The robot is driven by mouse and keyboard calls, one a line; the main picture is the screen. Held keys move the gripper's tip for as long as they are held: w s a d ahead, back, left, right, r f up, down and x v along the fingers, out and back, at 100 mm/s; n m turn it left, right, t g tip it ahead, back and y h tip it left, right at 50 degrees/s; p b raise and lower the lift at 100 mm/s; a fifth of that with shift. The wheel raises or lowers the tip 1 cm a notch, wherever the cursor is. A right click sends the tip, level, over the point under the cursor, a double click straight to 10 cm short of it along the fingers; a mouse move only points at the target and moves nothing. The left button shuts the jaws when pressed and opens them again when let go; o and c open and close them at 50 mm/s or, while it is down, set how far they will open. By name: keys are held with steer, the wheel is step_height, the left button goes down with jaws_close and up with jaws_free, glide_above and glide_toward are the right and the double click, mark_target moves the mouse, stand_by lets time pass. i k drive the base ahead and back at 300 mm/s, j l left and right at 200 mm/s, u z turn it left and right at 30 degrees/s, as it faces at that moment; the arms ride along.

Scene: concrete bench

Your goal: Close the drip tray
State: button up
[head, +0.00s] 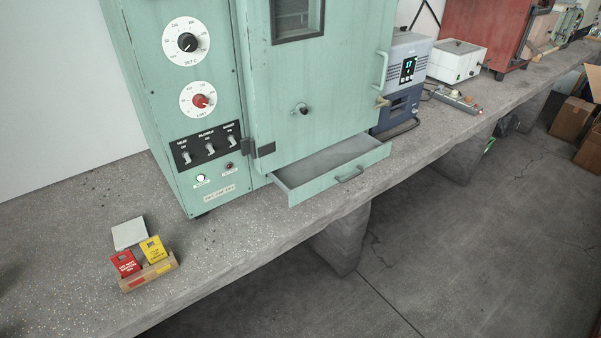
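The drip tray (366,177) is a pale green drawer at the foot of a mint-green oven cabinet (222,148). It is pulled out toward the front, and its grey inside shows. A dark bar handle (350,174) is on its front panel. The tray sits low, just above the bench and below the shut oven door (330,100). My gripper is not in view, and nothing touches the tray.
The concrete bench (240,235) runs from lower left to upper right. A wooden holder (150,275) with red and yellow blocks is at the left. A blue-grey device (400,85) stands right of the oven. The floor (450,250) in front is clear.

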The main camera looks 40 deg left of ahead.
mark_target(302, 179)
steer(key=u, duration=1.25)
steer(key=i+j, duration=0.35)
steer(key=i, duration=0.2)
steer(key=i+j, duration=0.3)
steer(key=i, duration=0.2)
